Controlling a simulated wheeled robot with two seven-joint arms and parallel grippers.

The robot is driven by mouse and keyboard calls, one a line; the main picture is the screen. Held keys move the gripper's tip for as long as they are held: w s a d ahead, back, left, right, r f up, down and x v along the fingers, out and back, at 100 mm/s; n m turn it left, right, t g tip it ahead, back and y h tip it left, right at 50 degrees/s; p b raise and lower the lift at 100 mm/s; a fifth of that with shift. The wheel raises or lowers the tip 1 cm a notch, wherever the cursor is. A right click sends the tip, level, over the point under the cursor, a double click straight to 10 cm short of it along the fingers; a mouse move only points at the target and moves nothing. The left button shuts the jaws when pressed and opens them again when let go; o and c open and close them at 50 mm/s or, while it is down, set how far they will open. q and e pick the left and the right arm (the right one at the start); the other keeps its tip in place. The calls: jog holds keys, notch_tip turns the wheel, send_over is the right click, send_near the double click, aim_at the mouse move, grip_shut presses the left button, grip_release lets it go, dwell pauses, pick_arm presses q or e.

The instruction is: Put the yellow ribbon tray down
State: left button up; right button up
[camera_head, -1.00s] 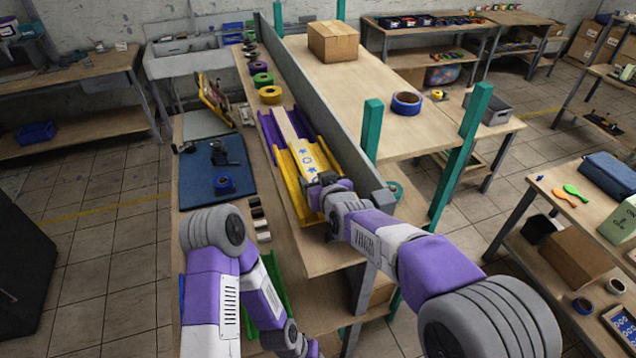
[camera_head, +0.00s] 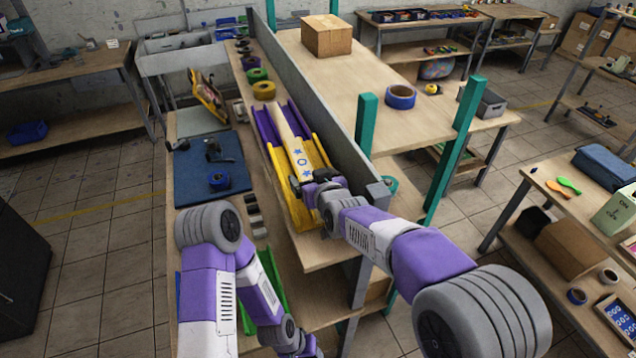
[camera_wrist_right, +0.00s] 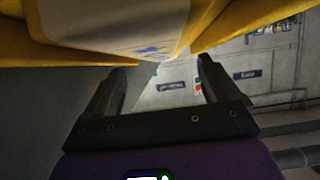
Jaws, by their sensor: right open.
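The yellow ribbon tray (camera_head: 277,182) is a long yellow trough on the raised narrow shelf, beside the grey divider. A cream ribbon strip with blue stars (camera_head: 301,161) lies along it. My right gripper (camera_head: 318,184) is at the tray's near right side. In the right wrist view, its two dark fingers (camera_wrist_right: 162,70) stand apart with nothing between them, and the yellow tray (camera_wrist_right: 75,52) spans the top, just beyond the fingertips. Whether a finger touches the tray is unclear.
A purple tray (camera_head: 265,126) sits directly behind the yellow one. Tape rolls in yellow (camera_head: 264,90) and green (camera_head: 257,74) stand farther back. The grey divider (camera_head: 335,120) and a teal post (camera_head: 366,125) are close on the right. A blue mat (camera_head: 190,185) lies left, on the lower tabletop.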

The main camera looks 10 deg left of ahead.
jog(key=shift+s+d+r, duration=0.15)
jog(key=shift+s+r, duration=0.1)
jog(key=shift+s, duration=0.05)
jog(key=v, duration=1.1)
jog(key=shift+s+d, duration=0.1)
